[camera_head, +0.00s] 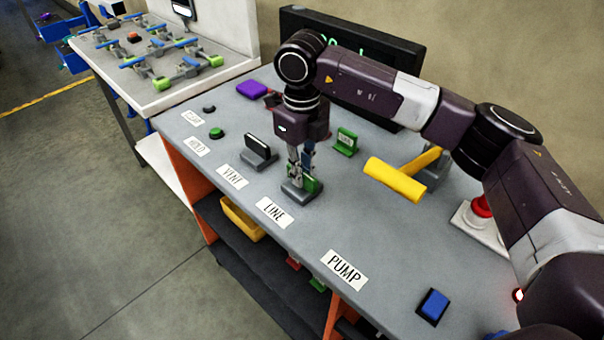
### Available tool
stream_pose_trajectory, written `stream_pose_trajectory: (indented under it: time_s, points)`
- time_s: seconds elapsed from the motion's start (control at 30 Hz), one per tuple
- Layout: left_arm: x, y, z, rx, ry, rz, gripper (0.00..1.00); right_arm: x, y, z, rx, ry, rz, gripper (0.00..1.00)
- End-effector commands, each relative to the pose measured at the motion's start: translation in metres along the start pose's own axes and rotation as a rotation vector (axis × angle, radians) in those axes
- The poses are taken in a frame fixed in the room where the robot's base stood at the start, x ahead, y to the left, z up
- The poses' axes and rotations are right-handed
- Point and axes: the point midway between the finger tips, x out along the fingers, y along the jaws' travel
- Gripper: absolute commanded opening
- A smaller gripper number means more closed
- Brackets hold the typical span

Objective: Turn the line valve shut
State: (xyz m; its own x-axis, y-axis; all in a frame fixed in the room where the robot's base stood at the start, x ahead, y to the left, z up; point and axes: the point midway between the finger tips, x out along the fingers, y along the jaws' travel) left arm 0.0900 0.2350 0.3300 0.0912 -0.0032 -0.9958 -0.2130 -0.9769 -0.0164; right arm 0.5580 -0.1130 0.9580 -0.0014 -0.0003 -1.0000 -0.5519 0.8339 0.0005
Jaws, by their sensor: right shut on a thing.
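The line valve (302,190) stands on the grey bench top behind the white LINE label (274,213). It has a grey base and a green handle, partly hidden by my right gripper (303,176). That gripper points straight down over the valve, its fingers shut on the green handle. How far the handle is turned is hard to tell behind the fingers. My left gripper is not in view.
The vent valve (259,153) with a black handle stands left of the line valve. A green-handled piece (346,141) and a yellow lever (396,180) are to the right. A blue button (433,307) sits near the front. A dark display (360,62) stands behind.

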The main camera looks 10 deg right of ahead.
Motion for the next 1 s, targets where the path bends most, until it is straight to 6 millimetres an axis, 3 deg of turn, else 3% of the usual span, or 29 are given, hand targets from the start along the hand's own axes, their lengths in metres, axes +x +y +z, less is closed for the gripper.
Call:
stream_pose_trajectory:
  time_s: [0.47, 0.5, 0.67, 1.0]
  points:
    - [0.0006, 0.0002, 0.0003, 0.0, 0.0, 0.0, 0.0, -0.0029, -0.0012, 0.0017, 0.018, -0.007, -0.002, 0.0]
    - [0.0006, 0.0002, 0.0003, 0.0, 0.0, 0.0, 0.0, -0.0029, -0.0012, 0.0017, 0.018, -0.007, -0.002, 0.12]
    - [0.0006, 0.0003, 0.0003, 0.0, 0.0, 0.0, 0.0, -0.0021, -0.0009, 0.0012, 0.017, -0.005, -0.001, 0.28]
    - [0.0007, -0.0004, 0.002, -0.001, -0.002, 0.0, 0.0, -0.0055, -0.0005, 0.001, 0.015, -0.004, -0.001, 0.28]
